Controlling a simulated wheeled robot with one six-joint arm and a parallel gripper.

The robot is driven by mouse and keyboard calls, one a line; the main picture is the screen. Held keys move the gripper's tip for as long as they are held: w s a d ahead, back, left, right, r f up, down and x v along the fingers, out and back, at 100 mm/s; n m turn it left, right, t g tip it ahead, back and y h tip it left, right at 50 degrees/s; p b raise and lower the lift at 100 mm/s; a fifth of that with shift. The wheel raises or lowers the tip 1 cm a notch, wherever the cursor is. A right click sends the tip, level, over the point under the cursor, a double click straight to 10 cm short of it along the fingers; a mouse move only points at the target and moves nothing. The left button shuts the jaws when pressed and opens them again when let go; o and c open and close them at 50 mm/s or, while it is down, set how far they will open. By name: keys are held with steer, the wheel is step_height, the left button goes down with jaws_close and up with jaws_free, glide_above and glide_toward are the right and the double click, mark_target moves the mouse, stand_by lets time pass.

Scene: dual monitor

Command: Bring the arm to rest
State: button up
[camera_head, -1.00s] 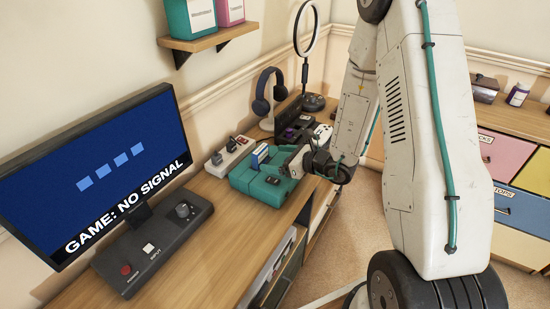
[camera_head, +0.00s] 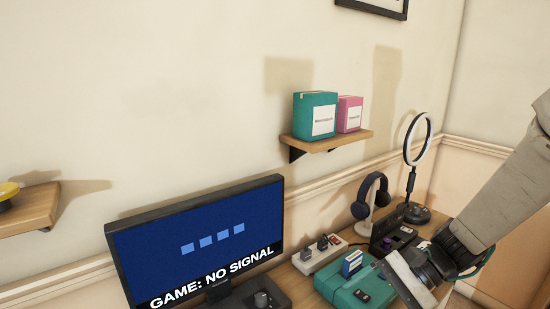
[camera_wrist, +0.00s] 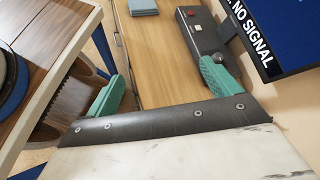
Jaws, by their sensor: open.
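My gripper (camera_wrist: 162,72) shows in the wrist view with its two teal fingers wide apart and nothing between them. The wooden desk top lies beyond the fingers. In the head view my arm (camera_head: 500,195) comes in from the right edge and slopes down to the left. Its pale wrist end (camera_head: 410,278) overlaps the right side of the teal console (camera_head: 350,290) in the picture; whether they touch cannot be told. The fingers are not clearly visible there.
A monitor (camera_head: 205,245) reads "GAME: NO SIGNAL". A power strip (camera_head: 320,254), headphones (camera_head: 371,192) and a ring light (camera_head: 417,140) stand along the wall. A shelf (camera_head: 330,141) holds two boxes. The wrist view shows a black control box (camera_wrist: 199,32) near the right finger.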

steer(key=s+d+r+n+t+h, duration=0.3)
steer(key=s+d+r+n+h, duration=0.5)
steer(key=s+r+n+h, duration=0.2)
steer(key=shift+s+r+n+h, duration=0.3)
steer(key=shift+s+r+h, duration=0.1)
steer(key=shift+s+r, duration=1.2)
